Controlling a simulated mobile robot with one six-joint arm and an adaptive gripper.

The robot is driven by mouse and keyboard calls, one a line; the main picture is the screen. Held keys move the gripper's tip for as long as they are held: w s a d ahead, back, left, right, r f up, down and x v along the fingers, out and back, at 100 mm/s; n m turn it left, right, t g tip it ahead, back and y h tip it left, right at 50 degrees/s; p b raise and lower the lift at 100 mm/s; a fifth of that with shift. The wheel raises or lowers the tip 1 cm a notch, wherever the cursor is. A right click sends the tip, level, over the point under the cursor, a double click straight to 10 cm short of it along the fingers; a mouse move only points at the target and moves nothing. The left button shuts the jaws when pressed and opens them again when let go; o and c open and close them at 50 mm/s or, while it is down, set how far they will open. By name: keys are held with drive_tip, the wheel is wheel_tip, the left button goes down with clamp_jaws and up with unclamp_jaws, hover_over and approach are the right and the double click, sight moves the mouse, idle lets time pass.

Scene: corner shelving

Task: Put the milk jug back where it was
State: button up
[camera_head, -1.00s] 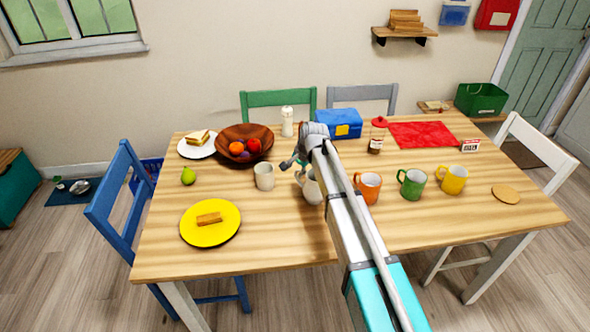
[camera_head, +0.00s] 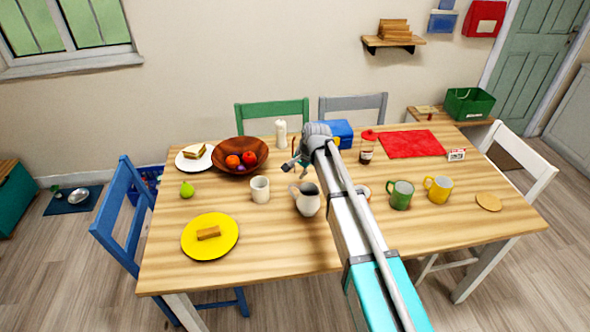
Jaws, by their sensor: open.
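The milk jug (camera_head: 308,203) is a white-grey pitcher with a dark inside. It stands upright on the wooden table (camera_head: 270,245), near the middle, just left of my arm. My gripper (camera_head: 288,174) is open and empty. It is above and behind the jug in the picture, apart from it as far as I can tell.
A beige cup (camera_head: 260,189) stands left of the jug. Green (camera_head: 400,195) and yellow (camera_head: 438,189) mugs stand to the right. A wooden fruit bowl (camera_head: 222,163), a white bottle (camera_head: 281,134) and a blue box (camera_head: 342,131) are behind. The table's front is clear between the yellow plate (camera_head: 222,250) and my arm.

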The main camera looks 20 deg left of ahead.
drive_tip(key=shift+p+v, duration=0.6)
drive_tip(key=shift+v, duration=0.3)
idle(0.4)
drive_tip(key=s+d+n+h, duration=0.1)
drive_tip(key=s+d, duration=0.2)
drive_tip(key=d, duration=1)
drive_tip(key=s+d+n+h, duration=0.1)
drive_tip(key=s+d, duration=0.1)
drive_tip(key=d, duration=1.2)
drive_tip(key=s+d+h, duration=0.1)
drive_tip(key=s+d, duration=0.5)
drive_tip(key=d, duration=0.4)
drive_tip(key=s+d+f+n+g+h, duration=0.1)
drive_tip(key=s+d, duration=0.5)
drive_tip(key=d, duration=0.3)
drive_tip(key=shift+s+d, duration=0.25)
drive_tip(key=shift+d, duration=0.15)
